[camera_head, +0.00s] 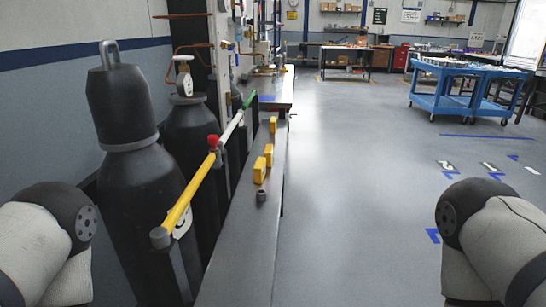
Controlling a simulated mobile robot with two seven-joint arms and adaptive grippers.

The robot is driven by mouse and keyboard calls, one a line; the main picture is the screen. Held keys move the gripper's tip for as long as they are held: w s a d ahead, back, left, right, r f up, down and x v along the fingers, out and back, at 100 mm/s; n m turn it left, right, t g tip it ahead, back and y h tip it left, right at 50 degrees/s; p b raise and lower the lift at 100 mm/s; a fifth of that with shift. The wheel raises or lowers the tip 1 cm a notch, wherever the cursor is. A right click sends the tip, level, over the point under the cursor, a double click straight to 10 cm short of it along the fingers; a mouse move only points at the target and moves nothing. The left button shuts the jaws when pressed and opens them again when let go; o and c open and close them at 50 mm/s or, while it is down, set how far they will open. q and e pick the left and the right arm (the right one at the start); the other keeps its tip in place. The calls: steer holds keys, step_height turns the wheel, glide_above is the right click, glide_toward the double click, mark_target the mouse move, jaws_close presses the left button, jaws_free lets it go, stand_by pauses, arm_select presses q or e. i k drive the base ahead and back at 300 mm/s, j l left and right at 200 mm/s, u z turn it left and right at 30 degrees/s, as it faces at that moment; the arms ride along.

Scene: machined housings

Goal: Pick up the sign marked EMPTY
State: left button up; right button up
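No sign that I can read as EMPTY shows. A white tag (184,222) with dark marks hangs at the side of the nearest dark gas cylinder (140,190), partly hidden behind a yellow bar. A second small white tag (185,84) is at the top of the cylinder behind (190,125). Both are too small to read. Parts of my two arms show at the lower left and lower right edges. Neither of my grippers is in view.
A bar with yellow, red, white and green parts (190,195) runs in front of the cylinders. Yellow blocks (259,170) stand on a long grey ledge (240,235). The grey floor (350,200) right of it is open. Blue carts (440,92) stand at the back right.

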mark_target(268, 152)
steer(key=i+l+z, duration=0.1)
steer(key=z, duration=1.65)
steer(key=i+u, duration=0.3)
steer(key=i, duration=0.15)
steer(key=i+u, duration=0.35)
steer(key=i, duration=0.15)
steer(key=i+l+u, duration=0.15)
steer(key=i+u, duration=0.15)
steer(key=i, duration=0.15)
steer(key=i+l+u, duration=0.3)
steer(key=i+u, duration=0.2)
steer(key=i, duration=0.3)
steer(key=i+u, duration=0.15)
steer(key=i, duration=0.35)
steer(key=i+u, duration=0.2)
steer(key=i, duration=0.35)
steer(key=i+l+u, duration=0.15)
steer(key=i, duration=0.35)
steer(key=i+l+u, duration=0.2)
steer(key=i, duration=0.25)
steer(key=u, duration=0.45)
steer(key=l+u, duration=0.1)
steer(key=u, duration=0.35)
steer(key=i+u, duration=0.1)
steer(key=u, duration=0.35)
steer(key=l+u, duration=0.15)
steer(key=u, duration=0.75)
steer(key=l+u, duration=0.15)
steer(key=u, duration=0.3)
